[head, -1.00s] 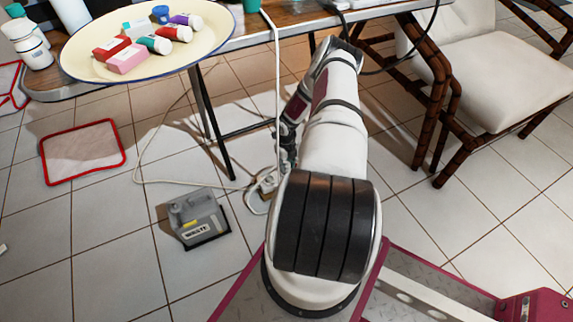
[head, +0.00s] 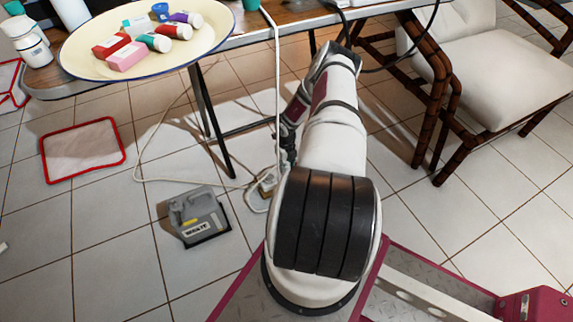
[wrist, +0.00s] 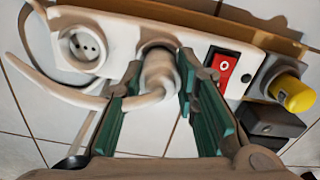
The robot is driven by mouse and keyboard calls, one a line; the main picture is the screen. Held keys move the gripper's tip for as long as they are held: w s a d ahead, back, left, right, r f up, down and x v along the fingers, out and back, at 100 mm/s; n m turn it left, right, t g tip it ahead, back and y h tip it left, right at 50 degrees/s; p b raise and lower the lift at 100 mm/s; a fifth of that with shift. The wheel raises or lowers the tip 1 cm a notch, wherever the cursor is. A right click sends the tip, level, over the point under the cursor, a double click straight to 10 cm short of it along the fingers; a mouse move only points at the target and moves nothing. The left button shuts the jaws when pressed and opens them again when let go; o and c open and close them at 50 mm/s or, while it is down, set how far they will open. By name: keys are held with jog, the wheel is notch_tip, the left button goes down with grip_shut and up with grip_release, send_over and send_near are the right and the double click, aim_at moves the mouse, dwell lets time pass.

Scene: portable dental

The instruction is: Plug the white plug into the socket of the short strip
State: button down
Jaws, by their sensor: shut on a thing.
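The short white strip (wrist: 124,38) lies across the top of the wrist view. It has a round open socket (wrist: 86,46) at left and a red rocker switch (wrist: 222,72) at right. The white plug (wrist: 158,76) is between the fingers of my gripper (wrist: 158,88), which is shut on it. The plug is lined up over the strip's second socket, between the open one and the switch. The plug hides most of that socket, and I cannot tell how deep it sits. In the head view the strip (head: 266,185) is on the floor, partly behind my arm.
A white cable (wrist: 70,92) curves below the strip's left end. A dark grey object with a yellow part (wrist: 293,93) is close at the strip's right. In the head view, a grey waste box (head: 199,216) stands left of the strip, and a table leg (head: 213,120) is behind.

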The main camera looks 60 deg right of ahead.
jog(key=c, duration=1.2)
grip_release()
jog(key=shift+r, duration=0.1)
notch_tip(320, 180, up, 11)
jog(key=shift+f, duration=0.1)
jog(key=shift+r, duration=0.5)
